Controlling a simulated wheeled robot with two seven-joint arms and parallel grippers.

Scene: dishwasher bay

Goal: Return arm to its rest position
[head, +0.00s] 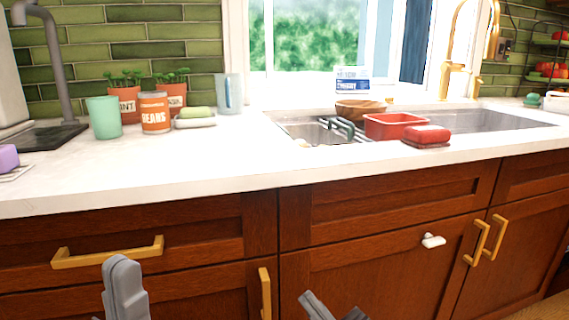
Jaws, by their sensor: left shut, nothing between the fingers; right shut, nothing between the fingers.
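My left gripper (123,272) stands upright at the lower left, in front of the cabinet drawer and below the counter edge. It is shut and empty. My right gripper (318,305) shows only in part at the bottom middle, in front of the lower cabinet door. It is shut and holds nothing. Both grippers are apart from the things on the counter. Most of both arms is out of view.
The white counter (150,172) has a clear front strip. A red tub (393,125), red sponge-like block (427,135) and wooden bowl (358,110) are by the sink (470,120). Brass handles (107,252) stick out of the cabinets, as does a white knob (433,241).

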